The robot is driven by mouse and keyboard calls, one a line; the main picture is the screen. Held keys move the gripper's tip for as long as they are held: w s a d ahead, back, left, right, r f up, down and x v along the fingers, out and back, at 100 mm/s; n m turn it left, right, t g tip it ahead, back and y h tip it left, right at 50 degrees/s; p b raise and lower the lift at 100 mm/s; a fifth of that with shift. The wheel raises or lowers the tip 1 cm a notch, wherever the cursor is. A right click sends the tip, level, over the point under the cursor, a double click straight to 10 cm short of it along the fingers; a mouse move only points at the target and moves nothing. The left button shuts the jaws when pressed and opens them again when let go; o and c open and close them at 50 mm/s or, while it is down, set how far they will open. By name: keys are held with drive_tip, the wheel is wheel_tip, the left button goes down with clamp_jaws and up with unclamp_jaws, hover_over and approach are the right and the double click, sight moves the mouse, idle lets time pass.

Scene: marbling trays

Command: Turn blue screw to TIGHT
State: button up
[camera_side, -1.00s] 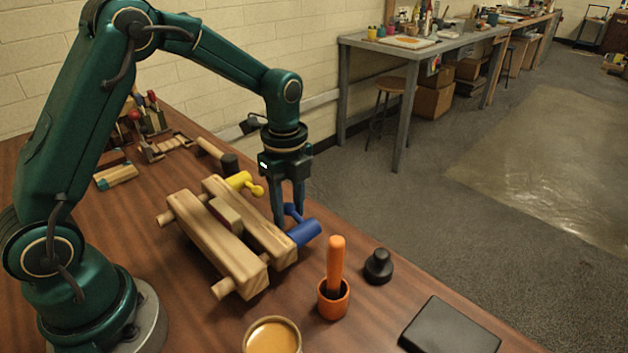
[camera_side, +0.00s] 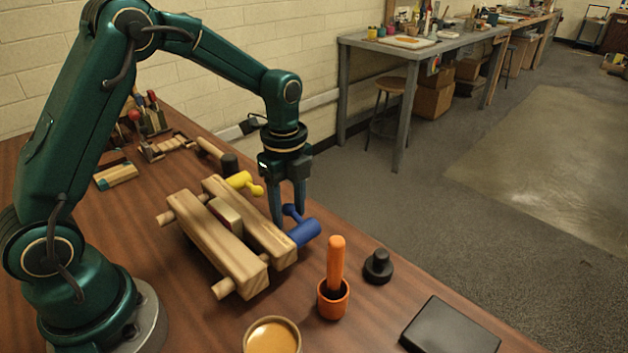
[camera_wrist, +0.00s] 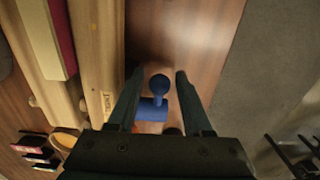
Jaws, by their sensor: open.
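The blue screw (camera_side: 304,233) sticks out of the near right end of the wooden press (camera_side: 236,266). Its short handle with a round knob points up toward my gripper. In the wrist view the blue screw (camera_wrist: 152,110) shows between my fingers, knob uppermost. A small label (camera_wrist: 107,103) on the beam beside it seems to read TIGHT. My gripper (camera_side: 288,214) points down at the blue screw. It is open, with one finger on each side of the knob; gaps show in the wrist view. A yellow screw (camera_side: 241,181) is at the far end of the press.
A pale block with a dark red side (camera_side: 227,213) lies between the beams. An orange cup with an orange handle (camera_side: 333,297), a black knob-shaped object (camera_side: 378,266) and a black slab (camera_side: 450,328) stand to the right. A mallet (camera_side: 218,156) lies behind.

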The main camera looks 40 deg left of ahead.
sight(288, 204)
drive_tip(key=shift+r, duration=2.9)
drive_tip(key=shift+r, duration=0.15)
drive_tip(key=s+d+r+n+t, duration=0.1)
drive_tip(key=s+r+n+t, duration=0.25)
drive_tip(key=s+r, duration=0.4)
drive_tip(key=s+d+f+n+t, duration=0.1)
drive_tip(key=s+n+t, duration=0.1)
drive_tip(key=s+n, duration=0.6)
drive_tip(key=n, duration=0.6)
drive_tip(key=shift+f, duration=0.25)
drive_tip(key=shift+s+d+n, duration=0.1)
drive_tip(key=shift+n, duration=0.25)
